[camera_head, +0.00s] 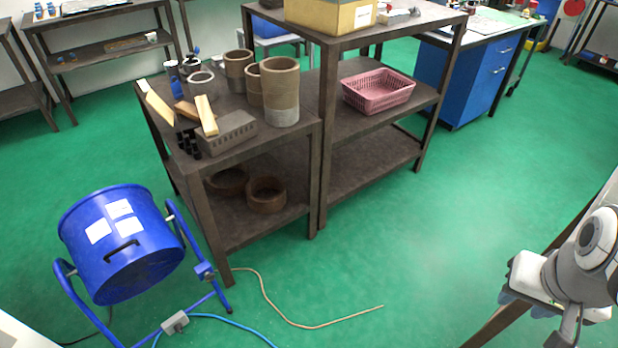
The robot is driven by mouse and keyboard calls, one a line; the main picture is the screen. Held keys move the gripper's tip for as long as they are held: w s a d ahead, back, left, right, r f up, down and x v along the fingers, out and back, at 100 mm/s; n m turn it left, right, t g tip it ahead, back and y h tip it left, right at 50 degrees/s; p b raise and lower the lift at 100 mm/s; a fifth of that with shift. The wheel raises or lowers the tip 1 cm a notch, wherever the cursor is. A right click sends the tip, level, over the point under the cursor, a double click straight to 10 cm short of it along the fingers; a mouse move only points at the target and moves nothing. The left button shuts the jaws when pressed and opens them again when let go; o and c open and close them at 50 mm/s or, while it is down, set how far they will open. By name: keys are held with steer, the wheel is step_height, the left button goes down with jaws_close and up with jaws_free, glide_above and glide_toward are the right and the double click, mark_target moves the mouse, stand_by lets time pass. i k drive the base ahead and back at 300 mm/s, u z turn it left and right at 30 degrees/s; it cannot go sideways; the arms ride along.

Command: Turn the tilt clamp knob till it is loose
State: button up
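No part that I can surely name as the tilt clamp knob shows. A blue drum-shaped machine (150,262) hangs tilted in a blue tubular stand at the lower left, with white labels and a black handle. A small blue fitting (204,271) sits on the stand's right side; I cannot tell whether it is a knob. My gripper (571,325) is at the lower right edge, far from the drum. It is partly cut off by the frame, and its opening is unclear.
A dark metal bench (308,129) holds pots, bricks and wood pieces; a taller shelf (400,125) beside it holds a pink basket (378,91). A beige cord (300,325) and blue cable (235,322) lie on the green floor. The centre floor is otherwise clear.

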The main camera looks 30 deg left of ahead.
mark_target(210, 277)
steer(key=z, duration=0.6)
steer(key=k, duration=1.5)
steer(key=u, duration=2.6)
steer(key=i, duration=1.45)
